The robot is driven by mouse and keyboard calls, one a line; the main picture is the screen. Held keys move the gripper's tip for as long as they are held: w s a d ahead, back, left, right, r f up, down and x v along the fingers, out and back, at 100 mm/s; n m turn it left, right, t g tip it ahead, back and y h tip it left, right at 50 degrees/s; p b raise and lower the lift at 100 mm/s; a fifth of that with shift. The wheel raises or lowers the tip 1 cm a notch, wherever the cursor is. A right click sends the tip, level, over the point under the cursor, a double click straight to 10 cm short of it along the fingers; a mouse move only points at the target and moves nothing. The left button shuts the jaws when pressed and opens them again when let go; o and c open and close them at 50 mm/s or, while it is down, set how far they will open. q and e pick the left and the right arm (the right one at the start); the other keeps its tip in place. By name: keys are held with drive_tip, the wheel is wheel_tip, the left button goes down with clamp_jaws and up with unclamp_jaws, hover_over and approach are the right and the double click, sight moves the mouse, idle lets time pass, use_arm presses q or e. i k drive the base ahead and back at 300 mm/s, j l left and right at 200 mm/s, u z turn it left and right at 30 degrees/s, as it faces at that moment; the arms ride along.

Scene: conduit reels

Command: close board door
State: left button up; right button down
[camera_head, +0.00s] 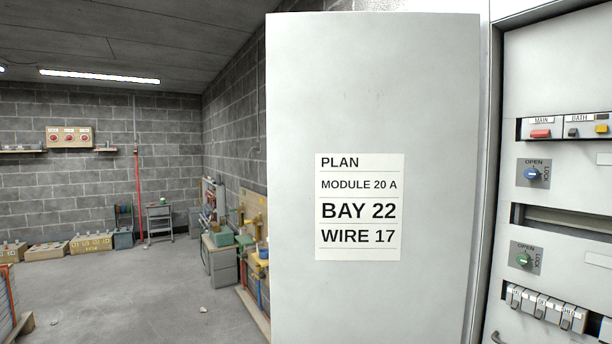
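The board door (400,80) is a tall flat grey-white panel in the middle of the head view, standing open to the left of the board. A white label (359,207) on it reads PLAN, MODULE 20 A, BAY 22, WIRE 17. The board (555,80) is at the right, its front exposed. It carries a red MAIN switch (541,133), a yellow-marked BATH switch, a blue knob (532,174) and a green knob (523,259), each knob beside OPEN and LOCK markings. A row of breakers (541,307) sits below. Neither of my grippers shows.
Bare grey floor (150,300) lies open to the left of the door. A workbench with tools (222,260) stands along the wall behind the door's left edge. Boxes (90,243) and a small stand (159,222) line the far wall.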

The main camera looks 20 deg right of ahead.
sight(372, 121)
drive_tip(key=i+j+u, duration=0.2)
drive_tip(key=i, duration=0.2)
drive_tip(key=i+j+u, duration=0.2)
drive_tip(key=i, duration=0.2)
drive_tip(key=i+j+u, duration=0.15)
drive_tip(key=i, duration=0.25)
drive_tip(key=i+z, duration=0.25)
drive_tip(key=z, duration=0.2)
drive_tip(key=i+z, duration=0.25)
drive_tip(key=z, duration=0.25)
drive_tip(key=i+j+z, duration=0.15)
drive_tip(key=z, duration=0.3)
drive_tip(key=i+j+z, duration=0.25)
drive_tip(key=z, duration=0.25)
drive_tip(key=i+z, duration=0.15)
drive_tip(key=z, duration=0.3)
drive_tip(key=i+j+z, duration=0.15)
drive_tip(key=z, duration=0.3)
drive_tip(key=i+j+z, duration=0.15)
drive_tip(key=z, duration=0.3)
drive_tip(key=i+j+z, duration=0.1)
drive_tip(key=j+z, duration=0.15)
drive_tip(key=z, duration=0.2)
drive_tip(key=j+z, duration=0.2)
drive_tip(key=z, duration=0.25)
drive_tip(key=i+j+z, duration=0.1)
drive_tip(key=j+z, duration=0.2)
drive_tip(key=z, duration=0.15)
